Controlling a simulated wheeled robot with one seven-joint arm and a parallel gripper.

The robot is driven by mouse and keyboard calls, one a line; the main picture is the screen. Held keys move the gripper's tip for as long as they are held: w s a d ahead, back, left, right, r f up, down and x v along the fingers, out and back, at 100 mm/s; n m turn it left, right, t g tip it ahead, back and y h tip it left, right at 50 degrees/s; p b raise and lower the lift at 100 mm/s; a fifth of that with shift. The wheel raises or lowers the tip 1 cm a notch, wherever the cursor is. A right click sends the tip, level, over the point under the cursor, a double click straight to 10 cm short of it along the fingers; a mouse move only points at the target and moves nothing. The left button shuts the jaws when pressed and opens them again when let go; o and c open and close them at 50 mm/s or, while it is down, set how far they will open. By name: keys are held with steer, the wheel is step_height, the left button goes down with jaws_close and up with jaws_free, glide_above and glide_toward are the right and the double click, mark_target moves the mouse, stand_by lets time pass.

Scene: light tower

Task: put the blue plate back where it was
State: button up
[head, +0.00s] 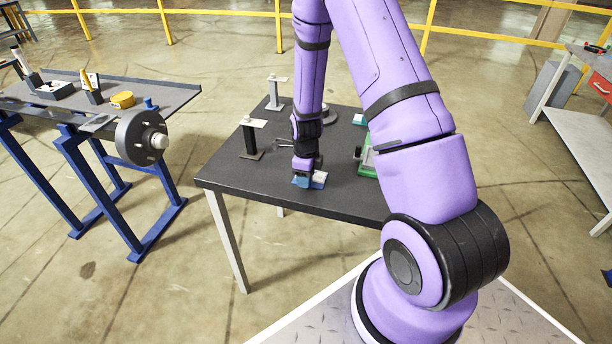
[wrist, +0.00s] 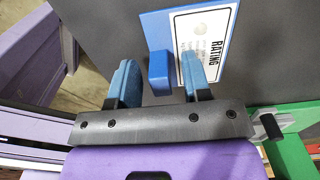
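The blue plate (head: 318,180) lies flat on the dark table, under my gripper (head: 305,168) in the head view. In the wrist view the blue plate (wrist: 157,27) carries a white label reading RATING and a raised blue block (wrist: 159,70) like a handle. My gripper (wrist: 160,68) has its two blue-grey fingers on either side of this block. A gap shows between the block and each finger, so the gripper looks open around it and not closed on it. The fingers hide part of the plate and label.
On the dark table (head: 225,170) stand a dark post with a pale top (head: 251,140), a grey post (head: 274,95) and a green fixture (head: 367,160). The green fixture also shows at the right in the wrist view (wrist: 295,118). A blue-legged bench (head: 165,95) is at left.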

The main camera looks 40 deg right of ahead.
steer(key=shift+r, duration=0.1)
steer(key=s+a+r+n+t, duration=0.1)
steer(key=a+r+n, duration=0.15)
steer(key=r, duration=0.95)
steer(key=s+a+r+n, duration=0.1)
steer(key=r+n, duration=0.3)
steer(key=r, duration=0.7)
steer(key=s+a+r+n+t, duration=0.2)
steer(key=s+a+r+n, duration=0.1)
steer(key=s+r+n, duration=0.7)
steer(key=s+a+r+n+t, duration=0.2)
steer(key=s+a+r+n, duration=0.2)
steer(key=s+r+n, duration=0.5)
steer(key=s+n, duration=0.3)
steer(key=s, duration=0.1)
steer(key=shift+r, duration=0.35)
